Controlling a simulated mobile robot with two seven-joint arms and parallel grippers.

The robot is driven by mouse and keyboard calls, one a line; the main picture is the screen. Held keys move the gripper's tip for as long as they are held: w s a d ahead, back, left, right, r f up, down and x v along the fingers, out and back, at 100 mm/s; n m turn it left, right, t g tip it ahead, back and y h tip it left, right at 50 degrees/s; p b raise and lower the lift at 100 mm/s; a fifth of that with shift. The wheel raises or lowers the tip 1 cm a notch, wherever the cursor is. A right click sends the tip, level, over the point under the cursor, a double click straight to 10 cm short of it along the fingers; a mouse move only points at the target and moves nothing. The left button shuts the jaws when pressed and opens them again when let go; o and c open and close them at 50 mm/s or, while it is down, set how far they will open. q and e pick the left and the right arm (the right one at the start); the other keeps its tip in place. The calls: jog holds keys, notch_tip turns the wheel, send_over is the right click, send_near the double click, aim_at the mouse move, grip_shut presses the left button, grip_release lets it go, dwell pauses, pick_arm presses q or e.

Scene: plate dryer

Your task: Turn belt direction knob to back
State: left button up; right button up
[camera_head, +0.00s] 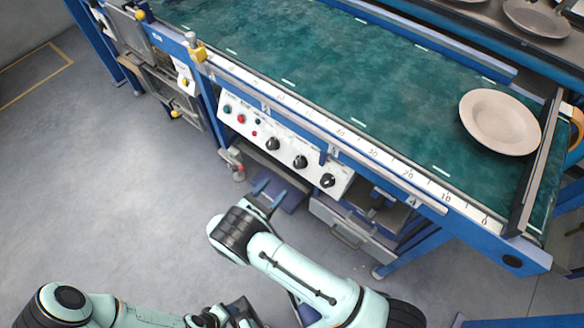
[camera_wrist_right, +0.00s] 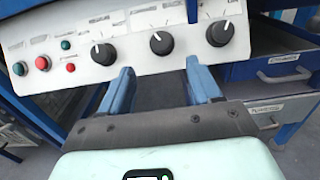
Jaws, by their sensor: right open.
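A white control panel (camera_head: 236,124) is on the side of the conveyor frame. It carries three black knobs in a row: left knob (camera_wrist_right: 103,54), middle knob (camera_wrist_right: 161,42) and right knob (camera_wrist_right: 219,33).
Green and red buttons (camera_wrist_right: 42,63) sit left of the knobs. The green belt (camera_head: 330,75) with a pale plate (camera_head: 499,121) is above the panel. Drawers (camera_head: 347,226) are below right. The grey floor at left is clear.

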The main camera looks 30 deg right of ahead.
aim_at(297, 165)
jog(key=x, duration=1)
jog(key=shift+d, duration=0.35)
pick_arm(q)
jog(key=shift+w+a+f, duration=0.2)
jog(key=shift+w+f, duration=0.1)
jog(key=shift+w, duration=0.05)
pick_arm(e)
jog(key=c, duration=1)
